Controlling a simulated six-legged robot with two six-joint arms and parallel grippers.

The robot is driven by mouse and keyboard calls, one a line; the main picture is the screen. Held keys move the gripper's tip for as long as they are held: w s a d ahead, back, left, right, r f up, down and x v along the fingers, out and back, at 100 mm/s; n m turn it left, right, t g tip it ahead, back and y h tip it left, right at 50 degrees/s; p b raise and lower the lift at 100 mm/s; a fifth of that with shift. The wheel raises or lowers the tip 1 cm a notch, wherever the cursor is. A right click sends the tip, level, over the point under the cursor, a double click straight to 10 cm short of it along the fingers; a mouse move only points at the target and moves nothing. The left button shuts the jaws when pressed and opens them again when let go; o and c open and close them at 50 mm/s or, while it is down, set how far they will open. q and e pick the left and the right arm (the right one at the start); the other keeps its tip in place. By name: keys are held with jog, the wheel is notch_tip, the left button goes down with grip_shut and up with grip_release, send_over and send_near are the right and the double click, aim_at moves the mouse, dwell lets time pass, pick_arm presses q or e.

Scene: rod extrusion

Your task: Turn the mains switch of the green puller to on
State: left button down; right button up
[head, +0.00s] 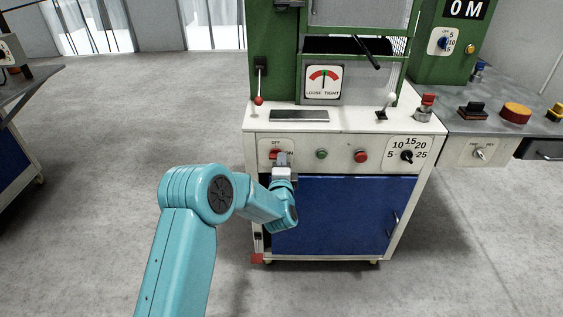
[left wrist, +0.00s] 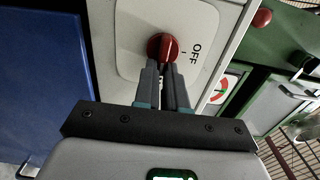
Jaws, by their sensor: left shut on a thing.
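The green puller (head: 273,50) stands on a white cabinet, whose front panel carries the red mains switch (head: 273,154) at its left end. OFF is printed above the switch; lettering to its right is partly covered by my gripper. My left gripper (head: 282,160) reaches the switch from the front. In the left wrist view the red switch knob (left wrist: 163,45) has a pale line on it, with OFF printed to its right. My left gripper (left wrist: 165,70) is shut on the knob, its fingertips partly hiding it. My right gripper is in neither view.
Right of the switch are a green button (head: 321,154), a red button (head: 361,156) and a black dial (head: 407,156). A blue door (head: 340,215) is below. A grey bench (head: 545,126) adjoins at right.

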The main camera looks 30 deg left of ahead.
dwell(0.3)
pick_arm(q)
jog(key=c, duration=1.2)
grip_release()
jog(key=shift+s, duration=0.1)
jog(key=p+v, duration=0.1)
jog(key=v, duration=1.5)
jog(key=shift+s, duration=0.15)
